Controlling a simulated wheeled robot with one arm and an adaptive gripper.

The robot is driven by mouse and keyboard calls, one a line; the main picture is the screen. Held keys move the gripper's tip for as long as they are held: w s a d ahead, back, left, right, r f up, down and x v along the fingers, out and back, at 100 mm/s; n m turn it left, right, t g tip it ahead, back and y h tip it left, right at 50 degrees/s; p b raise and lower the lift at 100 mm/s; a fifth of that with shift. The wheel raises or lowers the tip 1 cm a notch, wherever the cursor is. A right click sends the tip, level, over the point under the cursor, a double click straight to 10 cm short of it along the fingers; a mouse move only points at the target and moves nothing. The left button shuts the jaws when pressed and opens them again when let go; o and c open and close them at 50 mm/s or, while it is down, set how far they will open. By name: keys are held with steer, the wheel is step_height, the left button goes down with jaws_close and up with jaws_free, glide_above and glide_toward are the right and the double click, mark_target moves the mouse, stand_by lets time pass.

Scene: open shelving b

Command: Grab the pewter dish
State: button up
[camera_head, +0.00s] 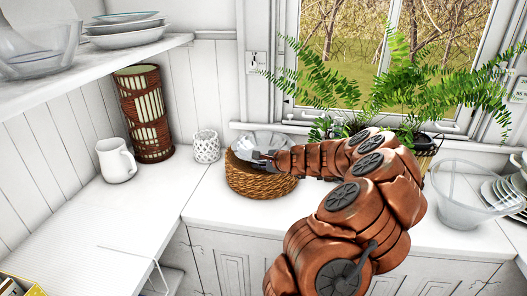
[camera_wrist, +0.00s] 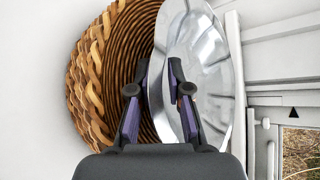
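The pewter dish (camera_wrist: 214,70) is a shiny silver-grey round dish with a scalloped rim. It stands tilted over the right side of a round woven basket (camera_wrist: 87,75). In the head view the dish (camera_head: 268,138) shows at the basket's (camera_head: 255,184) top, partly hidden by my gripper (camera_head: 264,160). In the wrist view my gripper (camera_wrist: 159,72) has one finger on each side of the dish's left rim.
A white lattice cup (camera_head: 206,147), a white pitcher (camera_head: 116,160) and a tall woven vase (camera_head: 144,115) stand left of the basket. Ferns (camera_head: 430,85), a glass bowl (camera_head: 456,195) and plates (camera_head: 500,194) are right. The left counter is mostly clear.

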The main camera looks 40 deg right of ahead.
jaws_close()
steer(key=shift+r, duration=0.1)
stand_by(0.6)
